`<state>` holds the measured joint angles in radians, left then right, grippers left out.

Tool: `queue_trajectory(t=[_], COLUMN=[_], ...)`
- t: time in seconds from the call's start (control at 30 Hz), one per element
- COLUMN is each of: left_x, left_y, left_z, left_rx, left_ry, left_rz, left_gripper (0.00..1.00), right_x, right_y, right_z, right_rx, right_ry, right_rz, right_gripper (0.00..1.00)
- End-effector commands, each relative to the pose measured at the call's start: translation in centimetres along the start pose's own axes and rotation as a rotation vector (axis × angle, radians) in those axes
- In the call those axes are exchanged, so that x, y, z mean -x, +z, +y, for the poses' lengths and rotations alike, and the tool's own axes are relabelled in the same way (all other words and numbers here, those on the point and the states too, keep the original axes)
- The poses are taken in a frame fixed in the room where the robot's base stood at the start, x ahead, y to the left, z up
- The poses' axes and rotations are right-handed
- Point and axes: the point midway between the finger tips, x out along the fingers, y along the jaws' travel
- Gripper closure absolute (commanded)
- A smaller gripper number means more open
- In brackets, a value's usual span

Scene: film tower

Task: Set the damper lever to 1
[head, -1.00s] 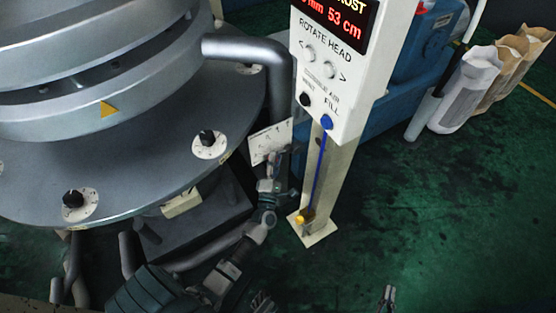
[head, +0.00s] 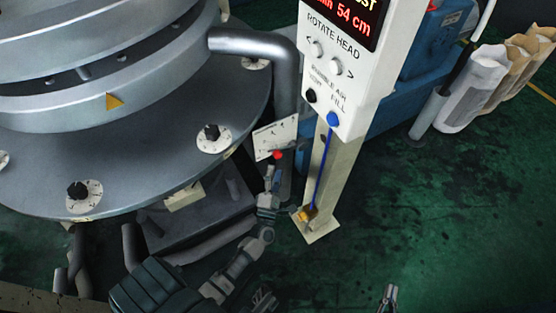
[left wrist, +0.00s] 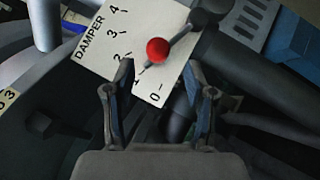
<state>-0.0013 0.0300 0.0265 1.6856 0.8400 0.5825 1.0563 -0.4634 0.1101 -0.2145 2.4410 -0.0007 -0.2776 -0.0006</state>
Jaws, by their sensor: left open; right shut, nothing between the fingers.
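The damper plate (head: 291,134) is a white card beside the grey pipe. In the left wrist view the plate (left wrist: 92,62) shows DAMPER and the marks 4 to 0. The lever's red ball knob (head: 277,155) stands in front of the plate. In the left wrist view the knob (left wrist: 158,50) lies just beyond my fingertips, between their lines. Its rod runs to the upper right; the ball side points near 1 or 2, exact reading unclear. My left gripper (head: 271,178) is open below the knob; its fingers (left wrist: 158,75) are apart. My right gripper (head: 389,288) is shut and empty at the bottom.
A white control post (head: 348,55) with a red display and buttons stands right of the plate. A thick grey pipe (head: 262,45) bends down behind it. The round grey machine deck (head: 130,160) fills the left. Paper sacks (head: 475,85) stand at right.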

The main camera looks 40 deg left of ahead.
Motion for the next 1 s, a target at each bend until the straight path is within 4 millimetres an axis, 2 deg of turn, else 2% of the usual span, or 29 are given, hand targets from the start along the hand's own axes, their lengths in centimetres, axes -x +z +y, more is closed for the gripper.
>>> queue_trajectory(t=[0.1,0.3,0.9,1.0], left_x=[2.5,4.7,5.0,5.2], left_y=[-0.2,-0.2,-0.2,0.7], left_z=[-0.1,-0.1,-0.1,0.2], left_rx=[0.000,0.001,0.000,-0.048], left_ry=[-0.003,-0.002,0.000,-0.011], left_rz=[0.001,0.001,0.001,-0.037], left_gripper=[0.45,0.45,0.45,0.45], right_x=[0.0,-0.1,-0.1,-0.1], right_y=[0.0,0.0,0.1,0.0], right_z=[0.0,0.0,0.0,0.0], right_rx=[0.000,0.000,-0.001,0.000], right_ry=[0.000,0.000,0.000,0.000], right_rz=[0.000,0.000,-0.001,0.000], right_gripper=[1.00,1.00,1.00,1.00])
